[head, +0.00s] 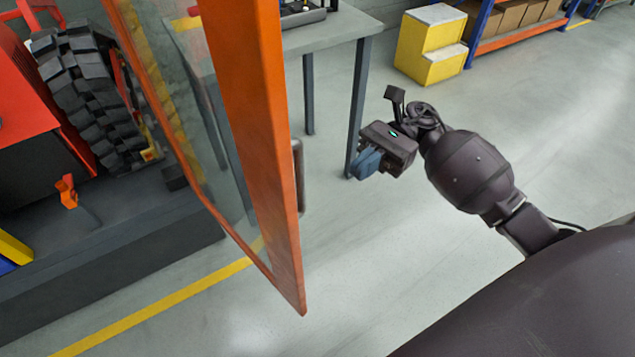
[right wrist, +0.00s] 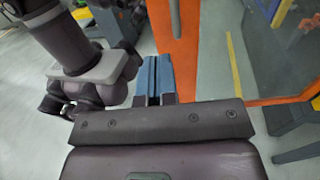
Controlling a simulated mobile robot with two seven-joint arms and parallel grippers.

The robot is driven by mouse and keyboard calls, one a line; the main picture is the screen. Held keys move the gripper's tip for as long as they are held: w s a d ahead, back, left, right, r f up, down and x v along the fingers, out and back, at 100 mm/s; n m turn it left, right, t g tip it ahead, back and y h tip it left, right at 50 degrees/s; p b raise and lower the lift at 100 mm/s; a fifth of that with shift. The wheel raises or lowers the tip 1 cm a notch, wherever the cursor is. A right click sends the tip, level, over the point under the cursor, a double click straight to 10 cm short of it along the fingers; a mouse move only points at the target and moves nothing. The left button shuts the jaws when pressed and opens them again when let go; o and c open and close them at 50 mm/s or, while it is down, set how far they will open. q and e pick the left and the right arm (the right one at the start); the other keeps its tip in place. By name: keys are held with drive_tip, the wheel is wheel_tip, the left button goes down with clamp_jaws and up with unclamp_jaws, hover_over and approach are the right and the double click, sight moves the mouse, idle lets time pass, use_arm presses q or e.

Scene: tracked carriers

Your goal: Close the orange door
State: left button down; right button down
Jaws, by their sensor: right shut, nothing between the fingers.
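The orange door (head: 255,110) stands open in the head view, with its frame edge towards me and a glass pane (head: 170,90) inside the frame. A dark vertical handle (head: 299,175) is on its right side. My right gripper (head: 362,166) is to the right of the handle, apart from it, with its blue fingers shut and empty. In the right wrist view the blue fingers (right wrist: 154,80) point towards the orange door (right wrist: 180,50), and the handle (right wrist: 175,18) shows above the fingertips. My left gripper is not in view.
A grey table (head: 330,35) stands behind the door. A yellow step stool (head: 430,45) and a shelf with boxes (head: 515,25) are at the back. A red vehicle with a black tyre (head: 85,95) is at the left on a dark platform (head: 130,265). Floor around my right gripper is clear.

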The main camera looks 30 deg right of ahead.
sight(302, 215)
drive_tip(key=x, duration=1.3)
drive_tip(key=shift+a+p, duration=0.3)
drive_tip(key=shift+a, duration=0.05)
drive_tip(key=shift+s+a+r, duration=0.1)
